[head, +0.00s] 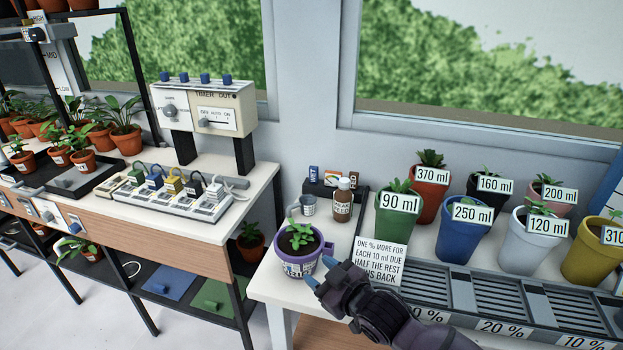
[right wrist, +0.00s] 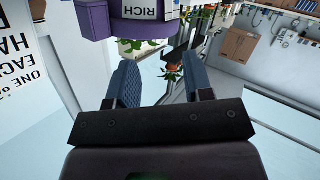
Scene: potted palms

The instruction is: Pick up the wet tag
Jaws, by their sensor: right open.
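The wet tag (head: 313,174) is a blue tag lettered WET. It stands upright at the left end of a dark holder (head: 322,190) at the back of the white table, with other tags to its right. My right gripper (head: 320,272) is open and empty at the table's front left, beside the purple pot (head: 300,267). It is well in front of the tag and apart from it. In the right wrist view the open fingers (right wrist: 164,82) have nothing between them, and the tag is not seen there. My left gripper is not in view.
The purple pot with a plant, a small grey cup (head: 308,205) and a brown bottle (head: 343,200) stand near the holder. A lettered card (head: 378,262) stands right of my gripper. Several labelled pots and a slatted tray (head: 480,297) fill the right side.

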